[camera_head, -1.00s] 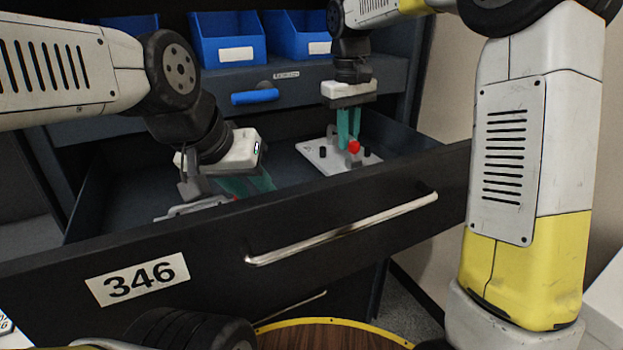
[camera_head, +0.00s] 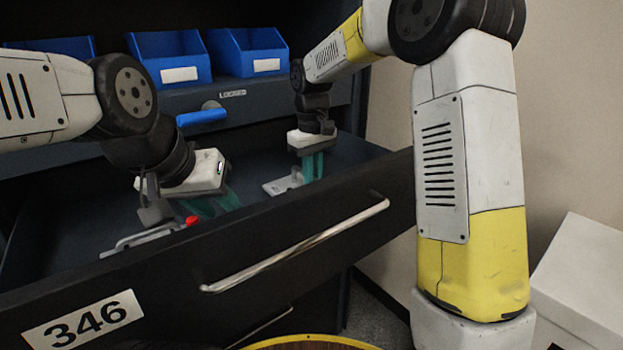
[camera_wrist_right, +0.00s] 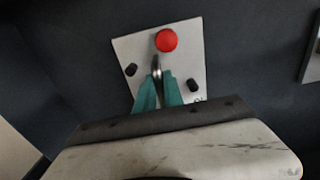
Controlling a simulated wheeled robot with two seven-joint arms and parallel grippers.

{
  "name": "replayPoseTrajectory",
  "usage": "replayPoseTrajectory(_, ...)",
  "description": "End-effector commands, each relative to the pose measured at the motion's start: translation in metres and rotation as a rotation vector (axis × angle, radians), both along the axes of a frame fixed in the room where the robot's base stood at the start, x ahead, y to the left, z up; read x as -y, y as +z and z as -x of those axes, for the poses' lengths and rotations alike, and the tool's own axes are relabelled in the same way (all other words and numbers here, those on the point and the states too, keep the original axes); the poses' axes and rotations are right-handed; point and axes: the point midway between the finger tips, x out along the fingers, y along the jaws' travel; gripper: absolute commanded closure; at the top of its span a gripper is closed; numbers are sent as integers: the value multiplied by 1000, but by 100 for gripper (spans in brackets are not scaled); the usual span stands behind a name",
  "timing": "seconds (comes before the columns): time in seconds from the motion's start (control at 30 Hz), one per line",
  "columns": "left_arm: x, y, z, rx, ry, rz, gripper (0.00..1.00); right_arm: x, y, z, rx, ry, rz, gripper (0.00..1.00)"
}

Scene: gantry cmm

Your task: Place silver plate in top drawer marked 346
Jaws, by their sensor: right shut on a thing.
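The drawer marked 346 (camera_head: 340,222) is pulled open. A silver plate (camera_head: 276,187) is inside it on the right. My right gripper (camera_head: 312,170) reaches down into the drawer and is shut on this plate. In the right wrist view the plate (camera_wrist_right: 190,50) has a red knob and two black pegs, and the fingertips (camera_wrist_right: 158,80) meet at a small grey upright part of it. Another silver plate (camera_head: 140,240) with a red knob (camera_head: 192,220) lies partly hidden behind the drawer front at left. My left gripper (camera_head: 215,204) is low beside it; its fingertips are partly hidden.
Above the drawer is a panel labelled LOCKED with a blue handle (camera_head: 202,116). Blue bins (camera_head: 170,58) stand on the shelf above it. The drawer front has a long metal handle (camera_head: 295,245). A white box (camera_head: 585,280) stands at the right.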

Motion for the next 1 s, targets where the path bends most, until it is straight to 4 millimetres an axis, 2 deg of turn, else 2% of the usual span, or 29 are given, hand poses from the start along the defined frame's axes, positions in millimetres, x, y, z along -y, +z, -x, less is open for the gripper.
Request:
replayPoseTrajectory(0.1,0,0,0,0,0,0,64,0,-8,0,4,0,-2,100)
replayPoseTrajectory(0.4,0,0,0,0,0,0,64,0,-9,-1,4,-1,-2,100)
replayPoseTrajectory(0.43,0,0,0,0,0,0,64,0,-10,0,1,-1,-1,82)
replayPoseTrajectory(0.5,0,0,0,0,0,0,64,0,-10,0,0,-1,0,68)
replayPoseTrajectory(0.53,0,0,0,0,0,0,64,0,-10,0,0,-1,0,66)
replayPoseTrajectory(0.83,0,0,0,0,0,0,64,0,-9,0,1,-1,-1,66)
replayPoseTrajectory(1.0,0,0,0,0,0,0,64,0,6,0,4,-1,-2,66)
